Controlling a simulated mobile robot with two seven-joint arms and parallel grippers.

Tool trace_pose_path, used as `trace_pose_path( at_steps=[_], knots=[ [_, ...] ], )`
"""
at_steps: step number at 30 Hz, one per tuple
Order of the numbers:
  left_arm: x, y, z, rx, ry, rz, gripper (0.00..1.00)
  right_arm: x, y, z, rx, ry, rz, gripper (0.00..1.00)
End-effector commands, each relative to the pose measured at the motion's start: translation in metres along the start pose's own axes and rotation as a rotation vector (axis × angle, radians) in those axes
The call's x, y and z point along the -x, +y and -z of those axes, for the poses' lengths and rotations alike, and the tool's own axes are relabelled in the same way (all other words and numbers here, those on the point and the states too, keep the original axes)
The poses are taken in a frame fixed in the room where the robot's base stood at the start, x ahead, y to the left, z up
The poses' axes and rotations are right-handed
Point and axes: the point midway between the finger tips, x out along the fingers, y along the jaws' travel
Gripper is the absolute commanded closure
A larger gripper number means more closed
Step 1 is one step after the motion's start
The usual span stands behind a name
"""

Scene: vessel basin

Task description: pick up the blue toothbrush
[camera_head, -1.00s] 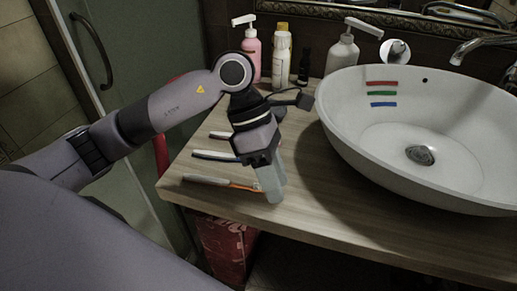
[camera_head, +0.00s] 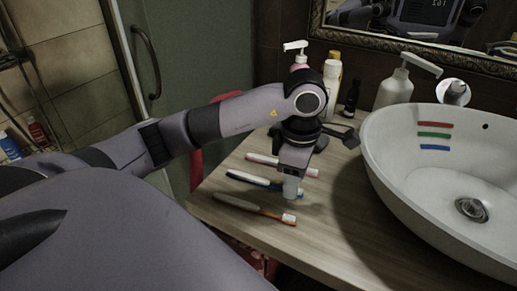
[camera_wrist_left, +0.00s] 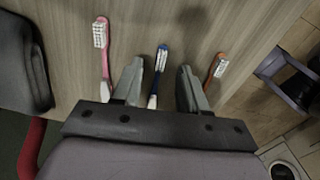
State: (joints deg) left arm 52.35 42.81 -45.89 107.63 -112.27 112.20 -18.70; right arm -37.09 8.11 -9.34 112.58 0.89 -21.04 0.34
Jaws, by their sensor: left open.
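The blue toothbrush (camera_head: 247,179) lies on the wooden counter, between a pink-red one and an orange one. My left gripper (camera_head: 291,192) is open and points down at its right end, hiding part of it. In the left wrist view the blue toothbrush (camera_wrist_left: 157,75) shows its white bristles, in the gap between the two fingers of the left gripper (camera_wrist_left: 159,70). The fingers look empty; I cannot tell how high they are above the counter. My right gripper is not in view.
The pink-red toothbrush (camera_head: 262,160) lies behind and the orange toothbrush (camera_head: 250,208) in front. A white basin (camera_head: 385,165) stands to the right, with red, green and blue stripes inside. Several bottles, including a white pump bottle (camera_head: 394,90), stand at the back. Bare counter (camera_head: 330,225) lies front right.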

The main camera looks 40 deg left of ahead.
Motion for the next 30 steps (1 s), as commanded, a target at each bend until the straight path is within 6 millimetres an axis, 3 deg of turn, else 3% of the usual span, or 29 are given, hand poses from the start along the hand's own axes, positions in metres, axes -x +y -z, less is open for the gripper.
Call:
trace_pose_path(
  at_steps=[3, 11, 15, 30],
  knots=[
    [-0.0108, 0.0, 0.0002, 0.001, 0.0, 0.0, 0.57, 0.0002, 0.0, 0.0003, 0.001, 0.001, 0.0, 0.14],
    [-0.0128, 0.0001, 0.0001, 0.001, 0.0, -0.001, 0.57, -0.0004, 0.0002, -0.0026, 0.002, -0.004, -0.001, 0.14],
    [-0.0126, 0.0002, 0.0001, 0.001, -0.001, -0.001, 1.0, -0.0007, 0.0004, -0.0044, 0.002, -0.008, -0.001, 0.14],
    [-0.005, 0.0008, -0.0002, 0.001, -0.002, -0.003, 1.0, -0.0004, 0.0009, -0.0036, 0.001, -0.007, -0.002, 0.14]
  ],
)
